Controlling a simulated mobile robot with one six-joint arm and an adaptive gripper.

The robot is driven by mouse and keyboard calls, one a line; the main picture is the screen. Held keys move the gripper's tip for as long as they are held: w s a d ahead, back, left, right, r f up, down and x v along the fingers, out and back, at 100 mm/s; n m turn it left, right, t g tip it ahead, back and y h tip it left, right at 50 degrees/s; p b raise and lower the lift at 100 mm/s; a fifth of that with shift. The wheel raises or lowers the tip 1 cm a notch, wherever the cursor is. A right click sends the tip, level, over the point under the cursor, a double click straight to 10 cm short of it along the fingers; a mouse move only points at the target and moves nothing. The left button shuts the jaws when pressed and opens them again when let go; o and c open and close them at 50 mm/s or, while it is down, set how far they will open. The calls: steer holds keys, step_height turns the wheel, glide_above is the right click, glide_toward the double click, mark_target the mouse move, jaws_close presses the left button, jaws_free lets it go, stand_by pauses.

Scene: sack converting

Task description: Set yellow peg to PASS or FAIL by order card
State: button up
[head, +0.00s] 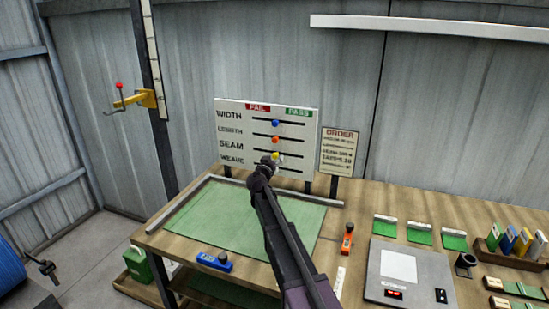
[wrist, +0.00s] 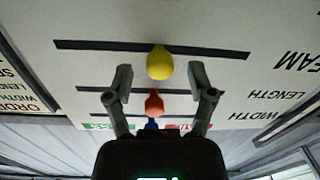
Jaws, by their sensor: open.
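The white board (head: 225,145) stands upright behind the bench, with a red FAIL label (head: 258,107) at upper left and a green PASS label (head: 299,113) at upper right. The yellow peg (head: 276,156) is near the middle of the SEAM slot. The wrist view, upside down, shows the yellow peg (wrist: 160,63) between and slightly beyond my open fingertips, with gaps on both sides. My gripper (head: 270,163) is at the board and hides part of the WEAVE row. The order card (head: 340,150) stands right of the board; its small lines are unreadable.
An orange peg (head: 275,139) and a blue peg (head: 275,123) sit mid-slot in the rows above. The green mat (head: 220,215) lies below the board. A blue tool (head: 214,262), an orange tool (head: 347,238) and a grey scale (head: 410,270) are on the bench.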

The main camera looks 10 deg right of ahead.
steer(key=shift+x, duration=0.95)
jaws_close()
